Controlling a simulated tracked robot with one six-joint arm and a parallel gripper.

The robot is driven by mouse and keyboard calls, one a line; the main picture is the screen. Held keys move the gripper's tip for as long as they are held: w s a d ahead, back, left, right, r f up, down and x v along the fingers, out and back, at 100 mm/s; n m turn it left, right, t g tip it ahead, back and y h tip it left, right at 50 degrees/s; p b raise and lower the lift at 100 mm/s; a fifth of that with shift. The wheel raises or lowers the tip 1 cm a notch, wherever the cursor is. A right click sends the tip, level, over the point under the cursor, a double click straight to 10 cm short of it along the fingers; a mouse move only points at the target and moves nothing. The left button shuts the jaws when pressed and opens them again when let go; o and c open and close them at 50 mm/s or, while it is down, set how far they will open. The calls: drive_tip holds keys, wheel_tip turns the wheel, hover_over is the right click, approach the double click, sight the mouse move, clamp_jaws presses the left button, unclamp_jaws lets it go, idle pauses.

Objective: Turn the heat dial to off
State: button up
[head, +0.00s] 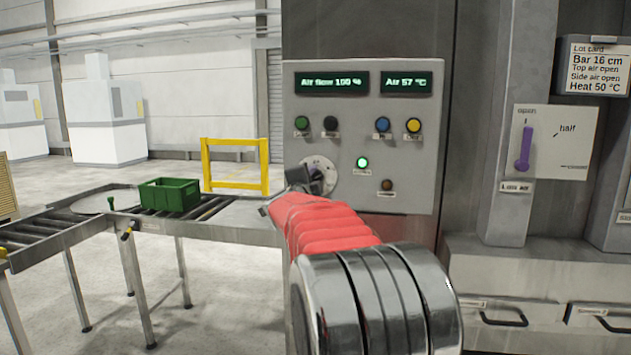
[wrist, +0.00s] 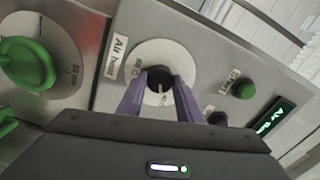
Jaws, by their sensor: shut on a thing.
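The heat dial is a black knob (wrist: 159,77) on a round white plate (wrist: 178,55), with a label reading "Air heat" (wrist: 116,55) beside it. In the head view its plate (head: 318,162) sits at the lower left of the grey control panel (head: 345,120). My gripper (wrist: 160,88) has its two purple fingers shut on the knob, one on each side. A pale pointer mark shows on the knob between the fingers; I cannot tell which setting it marks. In the head view my arm reaches in from below and partly hides the dial.
Panel displays read "Air flow 100 %" (head: 331,82) and "Air 57 °C" (head: 406,82). Several coloured buttons and a lit green lamp (head: 362,162) are near the dial. A large green knob (wrist: 27,65) is left in the wrist view. A purple lever (head: 524,148) stands at right.

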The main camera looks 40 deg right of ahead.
drive_tip(key=n, duration=1.2)
drive_tip(key=shift+w+a+f+n, duration=0.15)
drive_tip(key=shift+w+f+n, duration=0.05)
drive_tip(key=shift+f+n, duration=0.2)
drive_tip(key=o, duration=0.7)
drive_tip(key=shift+c, duration=0.2)
drive_tip(key=o, duration=0.4)
drive_tip(key=shift+r, duration=0.25)
drive_tip(key=shift+s, duration=0.1)
drive_tip(key=shift+s+a+r, duration=0.1)
drive_tip(key=shift+s+a, duration=0.2)
drive_tip(key=v, duration=1.2)
drive_tip(key=shift+s+a, duration=0.25)
drive_tip(key=shift+a, duration=0.1)
